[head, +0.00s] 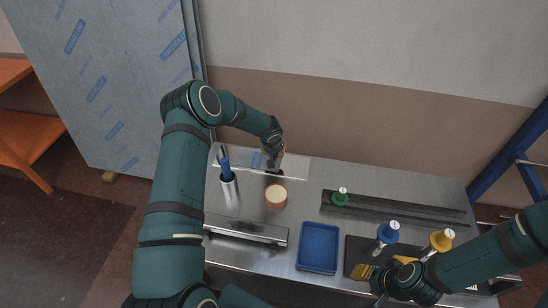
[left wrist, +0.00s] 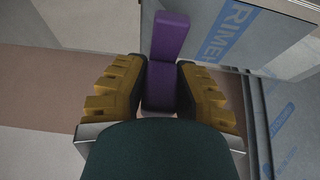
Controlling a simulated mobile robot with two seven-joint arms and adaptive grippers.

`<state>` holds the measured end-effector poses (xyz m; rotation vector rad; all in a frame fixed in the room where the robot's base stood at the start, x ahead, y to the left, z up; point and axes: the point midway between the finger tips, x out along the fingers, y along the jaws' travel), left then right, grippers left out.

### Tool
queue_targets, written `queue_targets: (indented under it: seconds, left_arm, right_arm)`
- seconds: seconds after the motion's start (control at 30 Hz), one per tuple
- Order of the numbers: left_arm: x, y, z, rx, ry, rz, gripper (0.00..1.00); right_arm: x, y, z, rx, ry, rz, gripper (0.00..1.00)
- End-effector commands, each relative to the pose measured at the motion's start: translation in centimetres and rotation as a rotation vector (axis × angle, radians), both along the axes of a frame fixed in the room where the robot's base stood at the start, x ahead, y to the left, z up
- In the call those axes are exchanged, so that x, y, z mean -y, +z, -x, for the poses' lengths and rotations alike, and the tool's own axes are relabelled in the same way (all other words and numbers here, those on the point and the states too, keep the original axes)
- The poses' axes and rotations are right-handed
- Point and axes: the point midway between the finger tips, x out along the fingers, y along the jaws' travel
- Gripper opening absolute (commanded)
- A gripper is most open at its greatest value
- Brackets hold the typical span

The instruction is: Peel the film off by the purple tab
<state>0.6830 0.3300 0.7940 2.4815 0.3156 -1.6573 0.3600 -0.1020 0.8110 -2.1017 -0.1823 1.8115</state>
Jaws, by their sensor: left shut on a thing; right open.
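My left gripper (head: 273,166) is over the back of the steel table, beside a pale flat sheet (head: 296,168) with a blue mark. In the left wrist view its yellow fingers (left wrist: 160,88) are shut on the purple tab (left wrist: 170,38), which sticks up beyond them. The tab is hidden in the head view. Grey surfaces with blue print (left wrist: 235,32) show behind the tab; whether it is joined to them I cannot tell. My right gripper (head: 383,266) is open at the front right, over the dark mat (head: 356,245), its fingers apart.
A large blue-printed panel (head: 110,80) leans at the left. On the table stand a holder with blue handles (head: 228,188), a round cream-topped pot (head: 276,197), a blue tray (head: 319,260), a dark rail (head: 420,208), and green (head: 341,198), blue (head: 388,233) and yellow (head: 441,240) containers.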

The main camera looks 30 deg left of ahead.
Motion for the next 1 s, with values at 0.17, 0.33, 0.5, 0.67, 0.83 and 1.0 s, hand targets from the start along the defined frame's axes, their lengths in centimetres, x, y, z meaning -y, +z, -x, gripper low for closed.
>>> queue_targets:
  seconds: [0.17, 0.33, 0.5, 0.67, 0.83, 1.0]
  left_arm:
    - [-0.1, 3.6, 0.0, 0.002, 0.001, -0.003, 0.00]
    - [-0.6, 5.9, 0.5, 0.001, -0.002, -0.004, 0.00]
    - [-2.1, 7.5, 2.4, -0.001, -0.001, -0.003, 0.00]
    - [-2.6, 8.0, 3.0, 0.000, 0.001, -0.002, 0.00]
    - [-3.0, 9.1, 3.5, 0.000, 0.002, -0.001, 0.00]
    - [-3.3, 10.4, 4.2, 0.000, 0.001, -0.001, 0.00]
  right_arm:
    - [0.0, 0.3, -0.1, 0.002, -0.002, 0.000, 0.47]
    - [0.0, 0.5, -0.2, 0.004, -0.003, 0.001, 0.47]
    - [0.1, 1.0, -0.3, 0.007, -0.006, 0.002, 0.47]
    - [0.1, 1.4, -0.4, 0.008, -0.006, 0.002, 0.47]
    - [0.1, 2.7, -0.5, 0.011, -0.010, 0.001, 0.47]
    - [0.2, 4.3, -0.6, 0.016, -0.011, -0.001, 0.47]
